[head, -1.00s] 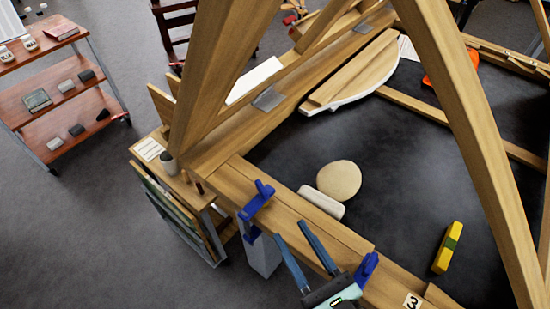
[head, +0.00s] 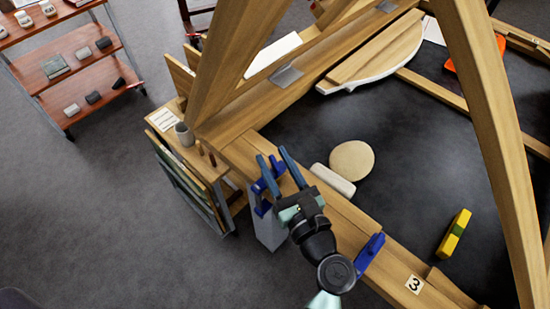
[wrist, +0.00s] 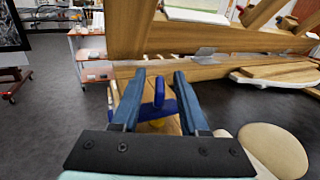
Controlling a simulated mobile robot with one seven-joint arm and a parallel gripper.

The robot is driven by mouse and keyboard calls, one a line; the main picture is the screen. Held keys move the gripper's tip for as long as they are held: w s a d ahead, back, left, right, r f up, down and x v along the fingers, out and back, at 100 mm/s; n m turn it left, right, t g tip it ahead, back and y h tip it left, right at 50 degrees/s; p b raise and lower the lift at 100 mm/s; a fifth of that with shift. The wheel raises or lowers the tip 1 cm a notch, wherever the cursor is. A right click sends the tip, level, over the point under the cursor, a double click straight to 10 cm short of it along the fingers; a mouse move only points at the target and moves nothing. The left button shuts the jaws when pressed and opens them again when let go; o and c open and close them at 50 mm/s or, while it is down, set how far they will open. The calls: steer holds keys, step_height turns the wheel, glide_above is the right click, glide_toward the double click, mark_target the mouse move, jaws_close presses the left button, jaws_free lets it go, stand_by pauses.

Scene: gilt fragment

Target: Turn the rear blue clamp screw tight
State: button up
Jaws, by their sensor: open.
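The rear blue clamp (head: 262,208) sits on the wooden beam (head: 341,220), partly hidden by my gripper in the head view. In the wrist view its upright blue screw handle (wrist: 159,92) stands between my fingers, above the blue clamp bar (wrist: 152,112). My gripper (head: 273,154) is open over the clamp, with one finger to each side of the handle; in the wrist view (wrist: 160,75) gaps show on both sides of it. A second blue clamp (head: 369,252) sits nearer on the same beam.
A round tan pad (head: 352,160) and a pale block (head: 332,180) lie right of the beam. A yellow level (head: 454,233) lies on the dark surface. Tall timbers (head: 490,130) rise at right. A wooden cart (head: 75,65) stands at upper left, with clear floor before it.

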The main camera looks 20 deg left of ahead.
jaws_close()
steer(key=shift+m+t+h, duration=0.3)
steer(key=shift+t, duration=0.1)
